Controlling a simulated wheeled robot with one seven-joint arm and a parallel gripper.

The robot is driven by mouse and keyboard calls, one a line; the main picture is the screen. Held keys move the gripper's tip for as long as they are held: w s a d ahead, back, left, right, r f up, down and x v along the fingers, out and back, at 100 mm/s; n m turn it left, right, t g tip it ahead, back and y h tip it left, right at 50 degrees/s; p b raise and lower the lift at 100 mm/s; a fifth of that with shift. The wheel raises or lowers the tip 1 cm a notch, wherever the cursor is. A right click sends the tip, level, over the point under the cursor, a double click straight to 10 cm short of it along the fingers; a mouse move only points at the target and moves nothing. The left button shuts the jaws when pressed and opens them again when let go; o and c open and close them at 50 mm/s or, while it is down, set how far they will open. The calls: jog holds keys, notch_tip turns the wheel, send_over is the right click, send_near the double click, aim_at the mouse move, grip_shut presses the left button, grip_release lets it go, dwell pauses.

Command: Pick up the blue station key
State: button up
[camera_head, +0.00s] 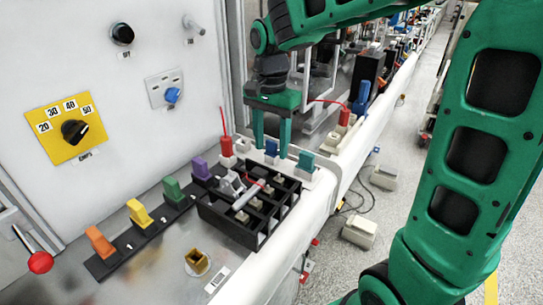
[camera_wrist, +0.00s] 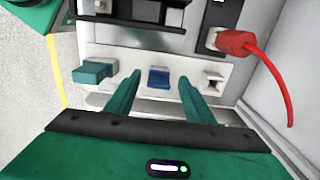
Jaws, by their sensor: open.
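The blue station key (camera_head: 271,148) stands in a white socket strip (camera_wrist: 130,62) at the right end of the panel bench. In the wrist view the blue key (camera_wrist: 159,78) appears between the two fingers. My gripper (camera_head: 271,152) is open and points down over the strip, with one green finger on each side of the key. In the wrist view my gripper (camera_wrist: 160,82) shows a gap between each finger and the key. I cannot tell how far down the fingertips reach along it.
A black compartment tray (camera_head: 232,229) lies in front. Purple, green, yellow and orange keys stand on a black rail (camera_head: 165,221).

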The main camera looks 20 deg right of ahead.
jog(key=shift+c, duration=0.5)
jog(key=c, duration=1)
jog(key=shift+r, duration=0.1)
